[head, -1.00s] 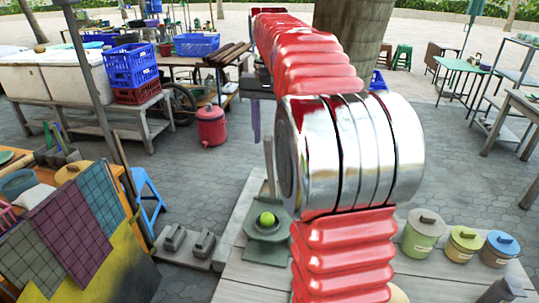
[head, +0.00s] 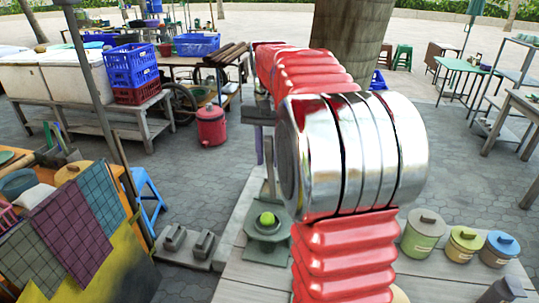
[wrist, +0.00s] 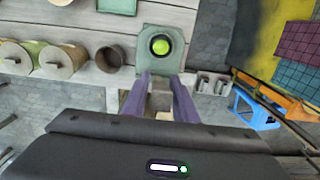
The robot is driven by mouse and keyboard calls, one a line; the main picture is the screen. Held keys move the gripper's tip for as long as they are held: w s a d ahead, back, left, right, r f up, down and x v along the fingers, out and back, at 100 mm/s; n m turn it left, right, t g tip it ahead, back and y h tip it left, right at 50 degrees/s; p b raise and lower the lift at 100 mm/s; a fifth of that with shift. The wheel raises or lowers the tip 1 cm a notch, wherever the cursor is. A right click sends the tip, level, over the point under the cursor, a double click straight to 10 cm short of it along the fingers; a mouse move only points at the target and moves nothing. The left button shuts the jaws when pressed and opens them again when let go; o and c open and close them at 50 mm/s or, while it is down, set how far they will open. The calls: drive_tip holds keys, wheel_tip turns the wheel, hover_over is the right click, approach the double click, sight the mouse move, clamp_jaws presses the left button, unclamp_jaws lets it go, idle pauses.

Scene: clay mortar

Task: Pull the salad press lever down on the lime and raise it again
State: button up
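The green lime (head: 267,219) sits on the grey-green salad press (head: 265,252) left of my arm in the head view. The lime also shows in the wrist view (wrist: 160,45), on the press plate beyond my fingertips. A thin grey upright part, seemingly the lever (head: 270,182), rises behind the lime; its top is hidden by my arm and gripper. My gripper (wrist: 160,80) has two purple fingers spread apart, with a grey strip of the press between them. I cannot tell whether they touch the lever. In the head view my gripper is partly hidden behind my arm.
Lidded jars in green (head: 423,233), yellow (head: 464,245) and blue (head: 500,249) stand to the right on the wooden counter (head: 245,290). A dark cup (wrist: 109,59) stands near the press in the wrist view. Two grey weights (head: 188,240) lie left of the press.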

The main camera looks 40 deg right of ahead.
clamp_jaws()
idle(0.3)
